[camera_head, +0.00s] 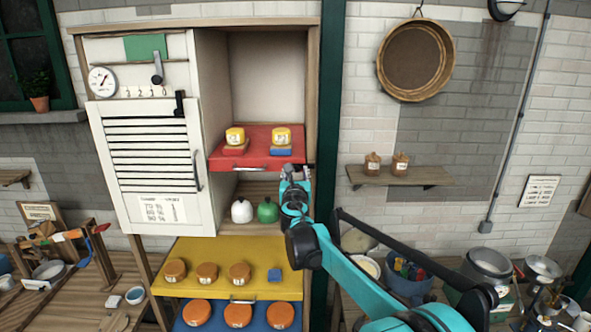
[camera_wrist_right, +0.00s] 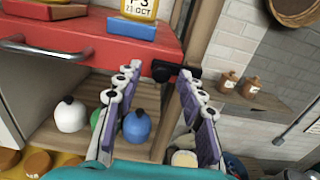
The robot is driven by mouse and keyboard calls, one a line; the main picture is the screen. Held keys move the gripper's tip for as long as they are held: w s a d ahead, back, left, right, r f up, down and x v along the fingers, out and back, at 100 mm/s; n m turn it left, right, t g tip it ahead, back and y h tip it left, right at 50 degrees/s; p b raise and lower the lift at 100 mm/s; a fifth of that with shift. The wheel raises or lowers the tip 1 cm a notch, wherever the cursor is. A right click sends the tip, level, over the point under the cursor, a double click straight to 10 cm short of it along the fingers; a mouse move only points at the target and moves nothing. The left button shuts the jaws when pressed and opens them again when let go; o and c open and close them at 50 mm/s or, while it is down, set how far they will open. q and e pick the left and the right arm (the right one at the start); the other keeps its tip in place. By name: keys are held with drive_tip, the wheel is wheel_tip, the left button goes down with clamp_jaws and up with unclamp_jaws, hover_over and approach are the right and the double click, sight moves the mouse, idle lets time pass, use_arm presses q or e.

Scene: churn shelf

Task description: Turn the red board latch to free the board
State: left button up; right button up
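The red board (camera_head: 228,158) is in the upper opening of the shelf and carries yellow labelled blocks on small red and blue bases. In the right wrist view the red board (camera_wrist_right: 100,45) has a grey bar handle on its front. Its black latch (camera_wrist_right: 163,70) sits at the board's right front corner by the wooden post. My right gripper (camera_head: 296,172) is at that corner. In the wrist view its fingers (camera_wrist_right: 157,76) are apart, one on each side of the latch's lower front, with nothing held. I cannot tell whether they touch it. My left gripper is not in view.
Below the red board stand a white pot (camera_head: 242,211), a green pot (camera_head: 267,210) and, in the wrist view, a blue pot (camera_wrist_right: 137,127). A yellow board (camera_head: 180,288) juts out lower down. A wall shelf (camera_head: 405,178) with two jars is right of the post.

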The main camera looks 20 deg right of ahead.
drive_tip(key=shift+w+d, duration=0.1)
drive_tip(key=shift+w, duration=0.25)
drive_tip(key=shift+s+d+r, duration=0.1)
drive_tip(key=shift+s+r, duration=0.05)
drive_tip(key=shift+s, duration=0.05)
drive_tip(key=shift+w, duration=0.1)
clamp_jaws()
